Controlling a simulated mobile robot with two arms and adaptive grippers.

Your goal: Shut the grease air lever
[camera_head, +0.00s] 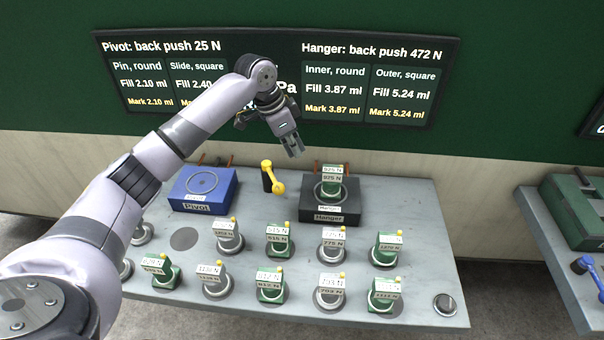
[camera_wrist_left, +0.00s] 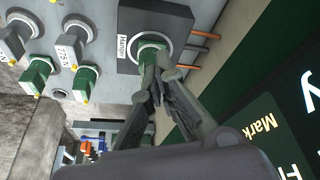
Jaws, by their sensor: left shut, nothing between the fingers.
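A yellow lever (camera_head: 275,178) on a short dark post stands on the grey table, between the blue Pivot block and the dark Hanger block. No label on it is readable, so I cannot confirm that it is the grease air lever. I cannot make it out in the left wrist view. My left gripper (camera_head: 296,153) is shut and empty, in the air above and to the right of the lever in the head view, apart from it. In the left wrist view its closed fingertips (camera_wrist_left: 157,68) overlap the green part on the Hanger block. My right gripper is out of view.
The Pivot block (camera_head: 217,188) is left of the lever. The Hanger block (camera_head: 346,211) with a green labelled part (camera_head: 331,182) is right. Several green and grey labelled parts fill the table's front. Another table (camera_head: 550,235) at right carries a blue lever (camera_head: 583,265).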

